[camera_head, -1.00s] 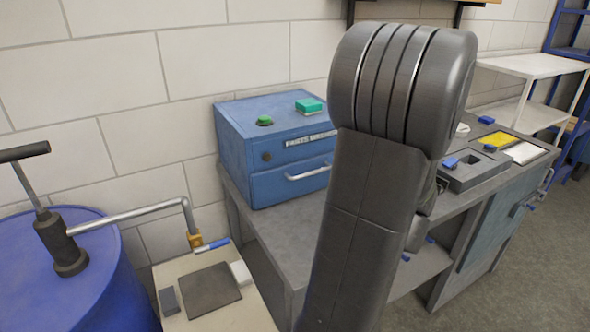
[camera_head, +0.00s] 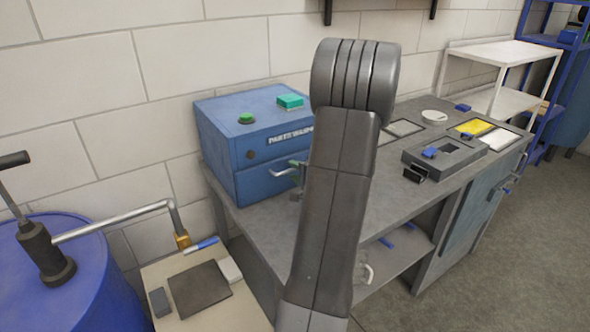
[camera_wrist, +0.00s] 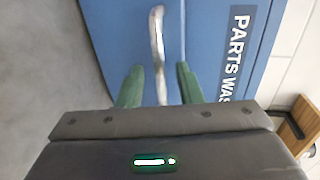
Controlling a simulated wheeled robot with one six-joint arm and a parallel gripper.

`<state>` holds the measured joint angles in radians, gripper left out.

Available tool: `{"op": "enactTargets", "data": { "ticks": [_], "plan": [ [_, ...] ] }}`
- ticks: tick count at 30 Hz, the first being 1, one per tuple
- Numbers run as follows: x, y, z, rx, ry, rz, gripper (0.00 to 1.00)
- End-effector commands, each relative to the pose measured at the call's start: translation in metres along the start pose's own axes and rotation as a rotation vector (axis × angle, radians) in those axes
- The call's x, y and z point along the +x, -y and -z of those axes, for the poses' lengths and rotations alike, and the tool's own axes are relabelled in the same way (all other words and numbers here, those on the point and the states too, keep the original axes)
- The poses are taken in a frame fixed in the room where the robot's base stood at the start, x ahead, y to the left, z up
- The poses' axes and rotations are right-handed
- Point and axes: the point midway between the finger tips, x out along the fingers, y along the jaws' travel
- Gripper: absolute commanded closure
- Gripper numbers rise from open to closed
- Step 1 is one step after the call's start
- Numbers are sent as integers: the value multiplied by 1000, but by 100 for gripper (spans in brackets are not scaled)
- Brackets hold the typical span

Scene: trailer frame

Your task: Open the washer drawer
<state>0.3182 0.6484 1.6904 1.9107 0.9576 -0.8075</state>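The blue parts washer (camera_head: 255,130) stands on the grey workbench against the wall. Its drawer (camera_head: 255,185) is the lower front panel, which looks flush with the body. A silver bar handle (camera_head: 281,173) is on that panel; in the wrist view the handle (camera_wrist: 157,40) runs up the picture. My gripper (camera_wrist: 160,75) is open, with one green finger on each side of the handle's near end. A gap shows between each finger and the bar. In the head view my arm hides the right part of the drawer, and my gripper (camera_head: 296,175) only partly shows beside the handle.
A green button (camera_head: 246,118) and a teal block (camera_head: 290,101) are on top of the washer. A blue drum (camera_head: 90,285) and a small beige table (camera_head: 165,270) are at the left. A grey fixture (camera_head: 445,158) lies on the bench at the right.

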Motion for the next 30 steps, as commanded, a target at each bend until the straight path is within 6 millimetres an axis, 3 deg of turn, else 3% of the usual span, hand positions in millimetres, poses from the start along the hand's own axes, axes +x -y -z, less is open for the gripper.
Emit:
{"op": "enactTargets", "data": {
  "ticks": [11,12,17,25,30],
  "plan": [
    [8,0,0,0,0,-1,68],
    [8,0,0,0,0,-1,70],
    [8,0,0,0,0,-1,100],
    [7,-1,0,0,0,-1,100],
    [-4,-6,0,-1,-3,0,100]
  ]
}}
